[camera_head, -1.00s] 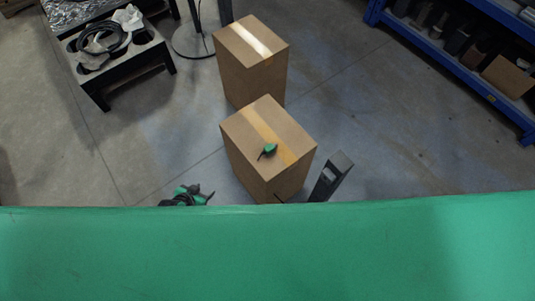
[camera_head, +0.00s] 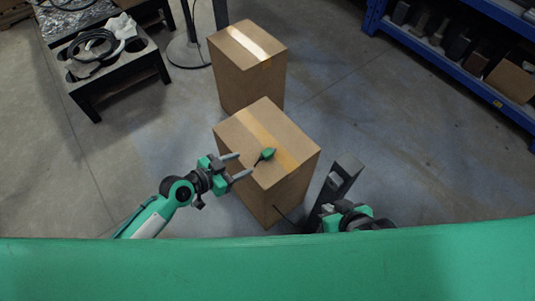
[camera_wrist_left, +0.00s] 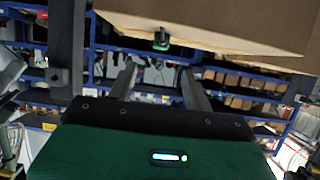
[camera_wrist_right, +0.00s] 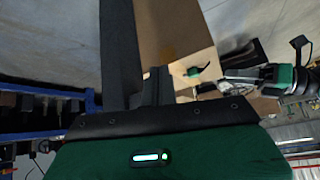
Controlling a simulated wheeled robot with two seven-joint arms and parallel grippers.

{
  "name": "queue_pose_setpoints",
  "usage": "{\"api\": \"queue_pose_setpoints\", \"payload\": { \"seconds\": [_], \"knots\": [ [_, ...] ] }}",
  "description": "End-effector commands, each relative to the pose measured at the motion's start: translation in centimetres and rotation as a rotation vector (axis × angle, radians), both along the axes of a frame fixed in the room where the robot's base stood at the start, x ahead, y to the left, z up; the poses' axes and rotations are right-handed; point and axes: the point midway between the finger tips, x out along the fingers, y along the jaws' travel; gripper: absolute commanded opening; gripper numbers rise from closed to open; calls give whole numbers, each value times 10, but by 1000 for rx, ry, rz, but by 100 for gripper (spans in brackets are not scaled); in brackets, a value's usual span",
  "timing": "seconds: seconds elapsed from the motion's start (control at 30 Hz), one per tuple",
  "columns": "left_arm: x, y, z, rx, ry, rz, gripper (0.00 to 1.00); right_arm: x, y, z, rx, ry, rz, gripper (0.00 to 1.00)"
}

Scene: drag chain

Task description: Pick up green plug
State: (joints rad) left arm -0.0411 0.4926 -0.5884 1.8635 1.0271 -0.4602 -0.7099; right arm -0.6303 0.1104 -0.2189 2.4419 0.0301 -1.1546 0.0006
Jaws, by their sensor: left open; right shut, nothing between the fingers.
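The green plug (camera_head: 267,154), with a dark cable end, lies on top of the nearer cardboard box (camera_head: 245,128), by its tape strip. My left gripper (camera_head: 241,165) is open and empty at the box's left edge, its fingers pointing at the plug without touching it. In the left wrist view the plug (camera_wrist_left: 161,39) shows ahead, beyond the gap between the fingers. My right gripper (camera_wrist_right: 157,82) is shut and empty, low to the right of the box. The plug (camera_wrist_right: 194,72) also shows in the right wrist view. In the head view the right fingertips are hard to make out.
A dark upright post (camera_head: 335,188) stands close to the right of the nearer box. A second box (camera_head: 240,80) stands behind it. A black table with coiled cable (camera_head: 92,47) is back left, and a blue shelf (camera_head: 450,55) back right.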

Motion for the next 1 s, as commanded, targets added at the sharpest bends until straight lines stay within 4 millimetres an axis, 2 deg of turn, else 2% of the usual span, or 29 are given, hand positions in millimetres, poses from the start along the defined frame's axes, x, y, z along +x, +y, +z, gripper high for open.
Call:
{"api": "queue_pose_setpoints", "payload": {
  "seconds": [0.23,0.53,0.8,1.0],
  "knots": [
    [22,-29,-16,-1,1,2,51,3,5,-2,14,-29,5,0],
    [31,-43,-24,0,1,1,51,5,8,-2,24,-48,8,0],
    [50,-68,-40,0,2,2,51,9,17,-4,51,-92,17,0],
    [56,-76,-44,2,1,1,51,10,20,-5,59,-107,20,0]
  ]
}}
